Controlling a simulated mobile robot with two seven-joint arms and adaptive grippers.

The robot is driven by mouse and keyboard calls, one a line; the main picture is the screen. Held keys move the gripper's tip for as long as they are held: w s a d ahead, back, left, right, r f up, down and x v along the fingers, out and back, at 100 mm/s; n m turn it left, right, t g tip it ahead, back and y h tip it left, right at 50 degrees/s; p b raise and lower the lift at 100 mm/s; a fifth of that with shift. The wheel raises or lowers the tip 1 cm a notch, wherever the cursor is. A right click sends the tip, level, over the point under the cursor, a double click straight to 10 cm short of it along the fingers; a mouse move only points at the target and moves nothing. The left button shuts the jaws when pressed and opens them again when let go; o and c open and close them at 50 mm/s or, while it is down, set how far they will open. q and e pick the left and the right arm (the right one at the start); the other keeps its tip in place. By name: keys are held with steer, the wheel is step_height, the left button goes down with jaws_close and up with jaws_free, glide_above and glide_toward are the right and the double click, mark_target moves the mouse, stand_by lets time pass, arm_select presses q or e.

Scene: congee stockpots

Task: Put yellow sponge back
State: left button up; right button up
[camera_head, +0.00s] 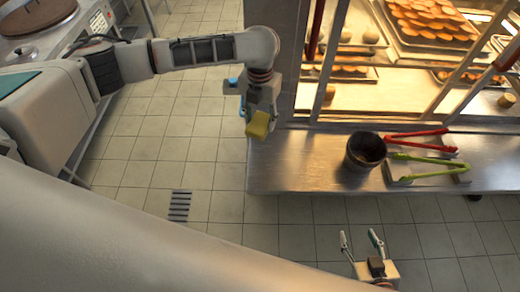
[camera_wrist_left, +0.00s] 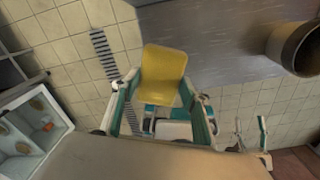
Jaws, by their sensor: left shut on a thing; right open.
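The yellow sponge (camera_head: 258,125) is held between the fingers of my left gripper (camera_head: 259,112). In the head view it hangs near the left edge of the steel counter (camera_head: 300,165). The left wrist view shows the sponge (camera_wrist_left: 163,74) upright between the two fingers of the left gripper (camera_wrist_left: 160,100), with the counter edge behind it. My right gripper (camera_head: 361,243) is low in the head view, in front of the counter, with its fingers apart and nothing between them.
A dark pot (camera_head: 365,151) stands on the counter. A glass food case (camera_head: 345,85) stands behind. The counter's left part is clear. A drain grate (camera_head: 180,206) is in the tiled floor.

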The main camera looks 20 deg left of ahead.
arm_select(q)
steer(key=b, duration=0.2)
glide_above(260, 155)
step_height(260, 155, down, 10)
steer(key=shift+r, duration=0.15)
steer(key=shift+f+b, duration=0.35)
steer(key=shift+f, duration=2.2)
arm_select(e)
steer(key=shift+s+f, duration=0.25)
steer(key=shift+f, duration=0.7)
steer(key=shift+s+f, duration=0.2)
steer(key=shift+f, duration=0.75)
arm_select(q)
steer(key=shift+f, duration=0.2)
steer(key=o, duration=1)
steer(key=shift+o, duration=0.3)
arm_select(e)
steer(key=shift+d+f, duration=0.1)
